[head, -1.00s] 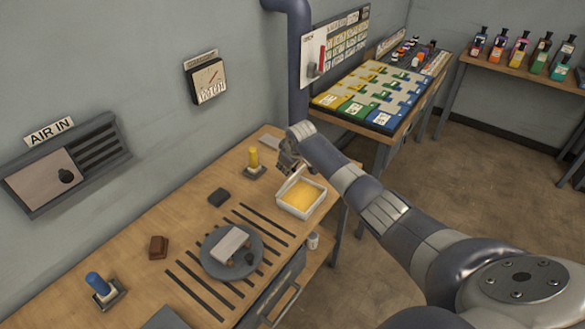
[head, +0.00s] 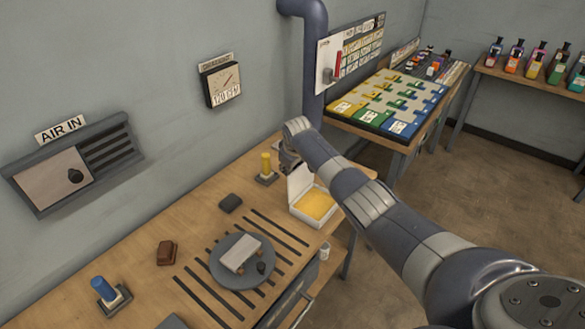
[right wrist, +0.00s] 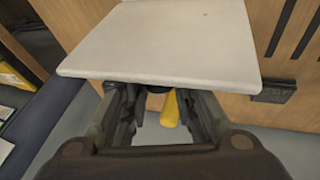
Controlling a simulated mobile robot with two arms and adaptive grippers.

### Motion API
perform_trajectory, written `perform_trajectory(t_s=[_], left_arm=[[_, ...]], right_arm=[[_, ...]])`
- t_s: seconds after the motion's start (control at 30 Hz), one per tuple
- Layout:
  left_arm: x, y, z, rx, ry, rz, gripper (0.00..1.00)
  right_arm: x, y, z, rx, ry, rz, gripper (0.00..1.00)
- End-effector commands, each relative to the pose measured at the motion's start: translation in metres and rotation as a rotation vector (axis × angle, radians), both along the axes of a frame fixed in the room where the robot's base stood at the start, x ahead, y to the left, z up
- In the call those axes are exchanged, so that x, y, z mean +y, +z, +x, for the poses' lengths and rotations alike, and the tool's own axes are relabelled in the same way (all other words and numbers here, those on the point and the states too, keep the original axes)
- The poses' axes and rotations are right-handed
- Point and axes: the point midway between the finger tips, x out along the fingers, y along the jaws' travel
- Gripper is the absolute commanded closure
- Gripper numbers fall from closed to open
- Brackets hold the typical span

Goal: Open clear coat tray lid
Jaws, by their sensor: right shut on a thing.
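The tray (head: 311,222) is a white box at the right edge of the wooden bench, with a yellow-amber filling (head: 316,204). Its white lid (head: 298,180) stands up steeply at the tray's far-left side, leaving the filling exposed. My right gripper (head: 289,162) is at the lid's raised edge, partly hidden by my own wrist. In the right wrist view the lid is a pale flat plate (right wrist: 160,42) across the top, with my right gripper (right wrist: 160,100) shut at its edge. The exact grip point is hidden. My left gripper is out of view.
A yellow cylinder on a stand (head: 266,168) is close to the gripper. A dark block (head: 230,202), brown block (head: 166,252), blue cylinder (head: 103,289) and round grey plate (head: 228,277) with a pale block (head: 241,252) are on the bench. A colored card table (head: 390,105) stands beyond.

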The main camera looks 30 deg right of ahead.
Motion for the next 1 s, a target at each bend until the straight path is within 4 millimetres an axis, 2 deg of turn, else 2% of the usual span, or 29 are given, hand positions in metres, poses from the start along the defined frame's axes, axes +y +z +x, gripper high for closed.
perform_trajectory(t_s=[0.4,0.43,0.5,1.0], left_arm=[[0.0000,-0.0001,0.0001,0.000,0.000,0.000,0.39],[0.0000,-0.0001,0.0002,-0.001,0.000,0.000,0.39],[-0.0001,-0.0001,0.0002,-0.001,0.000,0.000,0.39],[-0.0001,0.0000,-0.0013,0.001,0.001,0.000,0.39]], right_arm=[[0.0046,0.0013,0.0025,-0.008,0.005,0.006,1.00],[0.0047,0.0013,0.0025,-0.007,0.006,0.007,0.69],[0.0046,0.0011,0.0022,-0.005,0.005,0.006,0.55],[0.0022,0.0058,-0.0015,-0.001,0.002,0.001,0.55]])
